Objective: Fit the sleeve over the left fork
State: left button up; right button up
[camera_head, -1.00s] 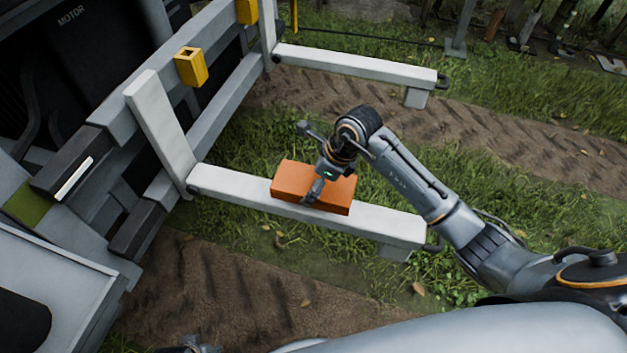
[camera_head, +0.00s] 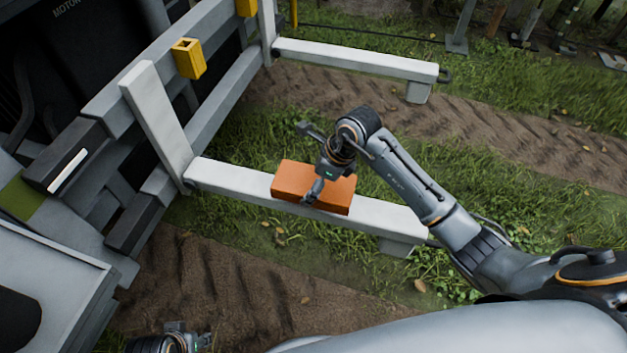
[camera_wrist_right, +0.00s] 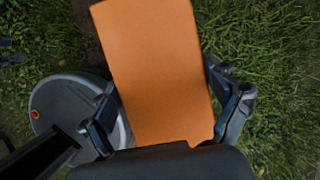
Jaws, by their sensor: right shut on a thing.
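The orange sleeve (camera_head: 300,178) is a box-like block, held lengthwise along the nearer white fork (camera_head: 235,182). My right gripper (camera_head: 312,192) is shut on it. In the head view the sleeve covers part of the fork's top, but the fork's lower edge shows below it, so it does not look fitted around the fork. In the right wrist view the sleeve (camera_wrist_right: 155,70) lies between the two fingers and no fork shows; its open ends are hidden. My left wrist (camera_head: 170,342) shows at the bottom edge; its fingers are out of view.
The farther white fork (camera_head: 350,62) is bare. The grey machine frame (camera_head: 125,95) stands at the left with a yellow block (camera_head: 188,58) on it. Grass (camera_head: 345,125) lies between the forks, with brown soil tracks (camera_head: 230,275) around. A post (camera_head: 462,28) stands at top right.

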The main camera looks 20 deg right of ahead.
jog(key=shift+f+b, duration=0.9)
jog(key=shift+f, duration=0.35)
jog(key=shift+f+b, duration=0.45)
jog(key=shift+f, duration=0.15)
pick_arm(q)
jog(key=v, duration=0.8)
jog(key=shift+w+t, duration=0.25)
jog(key=shift+t, duration=0.05)
pick_arm(e)
jog(key=shift+f, duration=0.4)
pick_arm(q)
jog(key=shift+a+r, duration=0.1)
jog(key=shift+a, duration=0.05)
pick_arm(e)
jog(key=o, duration=1.1)
